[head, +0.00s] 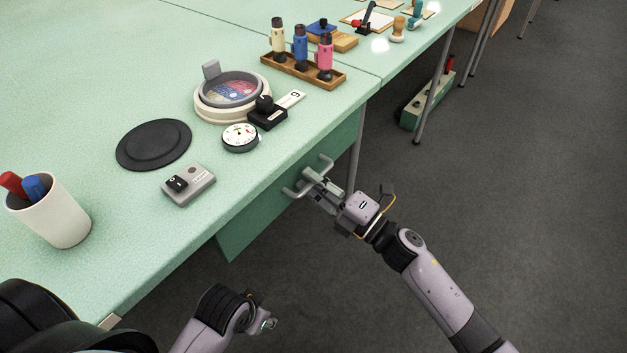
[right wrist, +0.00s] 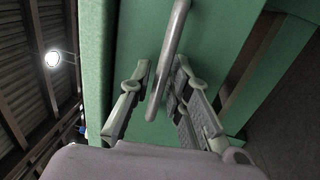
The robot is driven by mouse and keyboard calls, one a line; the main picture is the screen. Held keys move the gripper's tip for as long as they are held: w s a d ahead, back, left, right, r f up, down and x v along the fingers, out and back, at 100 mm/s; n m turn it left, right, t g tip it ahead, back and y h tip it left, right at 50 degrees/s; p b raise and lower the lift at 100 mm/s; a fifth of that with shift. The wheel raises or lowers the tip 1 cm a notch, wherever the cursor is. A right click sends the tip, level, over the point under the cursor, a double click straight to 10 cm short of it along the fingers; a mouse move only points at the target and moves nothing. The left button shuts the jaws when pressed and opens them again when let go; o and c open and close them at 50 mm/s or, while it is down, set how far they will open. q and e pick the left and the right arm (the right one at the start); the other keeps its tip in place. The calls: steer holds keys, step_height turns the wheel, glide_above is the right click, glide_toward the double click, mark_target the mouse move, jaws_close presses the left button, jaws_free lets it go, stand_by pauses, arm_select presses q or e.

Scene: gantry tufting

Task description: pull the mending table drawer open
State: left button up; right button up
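The mending table drawer (head: 243,228) is a green front under the table's edge. It also shows in the right wrist view (right wrist: 222,40). Its grey bar handle (head: 292,191) stands out from the front. My right gripper (head: 314,182) is at the handle. In the right wrist view the handle bar (right wrist: 175,45) passes between the two spread fingers of my right gripper (right wrist: 162,75). The bar looks nearer the right finger, and I see a gap on the left side.
The green tabletop (head: 110,75) holds a white pen cup (head: 55,220), a black disc (head: 153,145), a round tin (head: 232,95), a dial (head: 240,137) and a bottle rack (head: 300,72). A table leg (head: 355,150) stands behind the handle. The grey floor at right is open.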

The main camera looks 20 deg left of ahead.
jaws_close()
arm_select(q)
steer(key=shift+f, duration=0.1)
steer(key=shift+w, duration=0.15)
steer(key=shift+r, duration=0.2)
arm_select(e)
steer(key=shift+d, duration=0.15)
arm_select(q)
step_height(320, 180, down, 11)
steer(key=s+p, duration=0.1)
steer(key=p, duration=0.2)
steer(key=shift+s+r+g, duration=0.15)
steer(key=shift+r+g, duration=0.05)
steer(key=shift+g, duration=0.1)
arm_select(e)
steer(key=r+v, duration=0.2)
steer(key=v, duration=1)
steer(key=d+r+v, duration=0.1)
steer(key=r+v, duration=0.2)
steer(key=v, duration=1)
steer(key=shift+s, duration=0.2)
steer(key=shift+f, duration=0.1)
